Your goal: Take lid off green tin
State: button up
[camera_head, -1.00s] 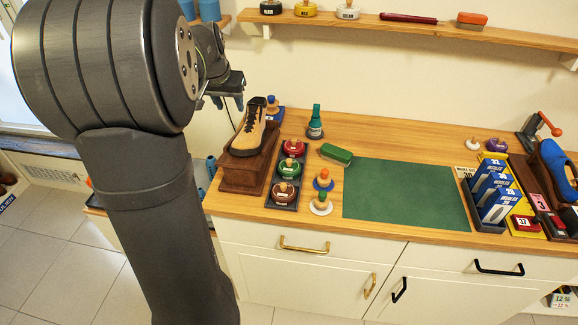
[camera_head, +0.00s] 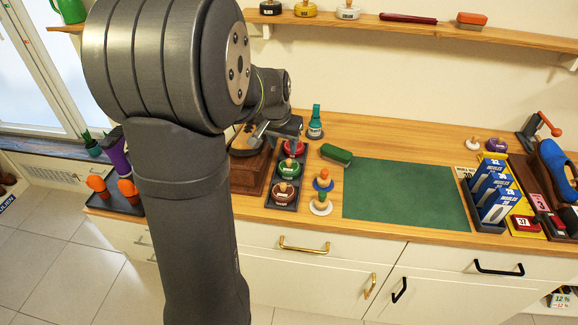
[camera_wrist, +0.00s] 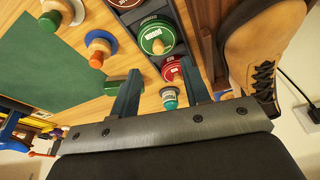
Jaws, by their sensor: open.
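The green tin (camera_head: 290,169) sits in the middle of a dark tray (camera_head: 273,197), between a red tin (camera_head: 292,147) behind and a brown-red tin (camera_head: 285,193) in front. Its lid is on and carries a wooden knob. In the wrist view the green tin (camera_wrist: 152,30) shows above the fingertips, with the red tin (camera_wrist: 171,70) between the fingers. My gripper (camera_head: 284,146) is open and empty, above the back end of the tray; its two blue fingers also show in the wrist view (camera_wrist: 160,74).
A tan shoe on a brown block (camera_head: 247,173) stands left of the tray. A teal bottle (camera_head: 315,127) stands behind it, and a green brush (camera_head: 337,154) lies to the right. Two knobbed discs (camera_head: 323,181) (camera_head: 320,204) stand right of the tray. The green mat (camera_head: 405,194) is clear.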

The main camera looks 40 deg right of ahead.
aim_at(289, 161)
jog(key=x, duration=0.3)
jog(key=shift+f, duration=0.2)
jog(key=shift+d+x, duration=0.2)
jog(key=shift+x, duration=0.7)
jog(key=shift+d+x, duration=0.15)
jog(key=shift+x, duration=0.7)
jog(key=shift+d+x, duration=0.2)
jog(key=shift+x, duration=0.7)
jog(key=shift+w+r, duration=0.1)
grip_shut()
